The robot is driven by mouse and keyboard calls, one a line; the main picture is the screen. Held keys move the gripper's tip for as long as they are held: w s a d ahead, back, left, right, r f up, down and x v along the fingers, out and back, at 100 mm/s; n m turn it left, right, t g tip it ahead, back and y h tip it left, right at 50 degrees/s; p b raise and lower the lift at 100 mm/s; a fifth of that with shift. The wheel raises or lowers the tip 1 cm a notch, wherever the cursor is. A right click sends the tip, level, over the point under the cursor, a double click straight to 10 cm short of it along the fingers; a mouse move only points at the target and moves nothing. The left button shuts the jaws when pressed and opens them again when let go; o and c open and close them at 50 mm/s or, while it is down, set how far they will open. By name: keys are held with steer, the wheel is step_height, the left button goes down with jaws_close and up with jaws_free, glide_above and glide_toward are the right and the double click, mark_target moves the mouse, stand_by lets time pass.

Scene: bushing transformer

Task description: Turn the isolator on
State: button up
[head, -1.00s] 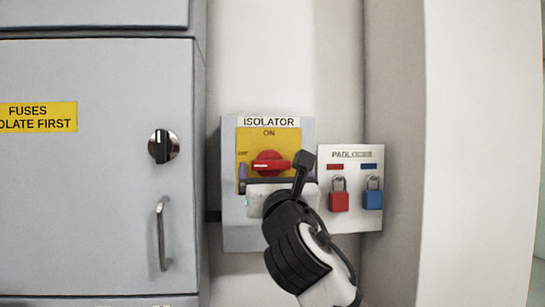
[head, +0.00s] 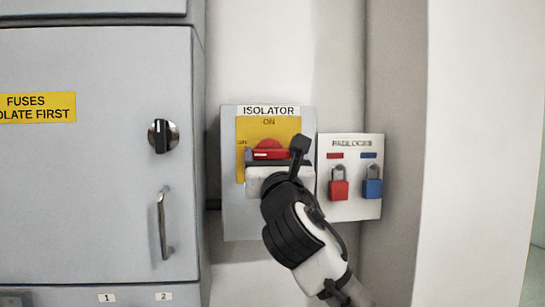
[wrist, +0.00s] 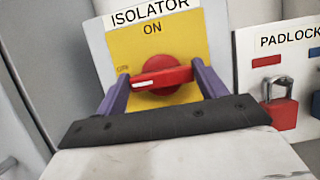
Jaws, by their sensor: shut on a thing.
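The isolator (head: 240,220) is a grey wall box with a yellow plate (head: 285,128) marked ON at the top. Its red rotary handle (head: 268,144) lies nearly level, with the white-marked end at the left beside a small blurred label. In the wrist view the red handle (wrist: 163,79) sits between the two purple fingers of my gripper (wrist: 160,77), one at each end of it. My gripper is shut on the handle. In the head view my gripper (head: 273,157) covers the lower part of the yellow plate.
A padlock board (head: 350,205) with a red padlock (head: 338,187) and a blue padlock (head: 373,186) hangs close on the right. A grey cabinet (head: 85,215) with a black knob (head: 162,136) and a handle (head: 163,225) stands on the left.

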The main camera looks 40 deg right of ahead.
steer(key=shift+m, duration=0.3)
steer(key=m+g+h+b, duration=0.1)
steer(key=m, duration=0.1)
steer(key=m+g+h+b, duration=0.1)
steer(key=m, duration=0.2)
steer(key=shift+a+f, duration=0.1)
steer(key=m+g+h, duration=0.1)
steer(key=m, duration=0.2)
steer(key=m+g+h+b, duration=0.1)
steer(key=m+g, duration=0.1)
steer(key=m, duration=0.2)
steer(key=shift+w, duration=0.1)
steer(key=m+g, duration=0.1)
steer(key=m, duration=0.1)
steer(key=m+g, duration=0.1)
steer(key=m, duration=0.2)
steer(key=shift+r+m, duration=0.2)
steer(key=shift+m, duration=0.1)
steer(key=shift+m+g+y+p, duration=0.5)
steer(key=shift+m+g+p, duration=0.25)
steer(key=shift+m, duration=1.35)
steer(key=o, duration=1)
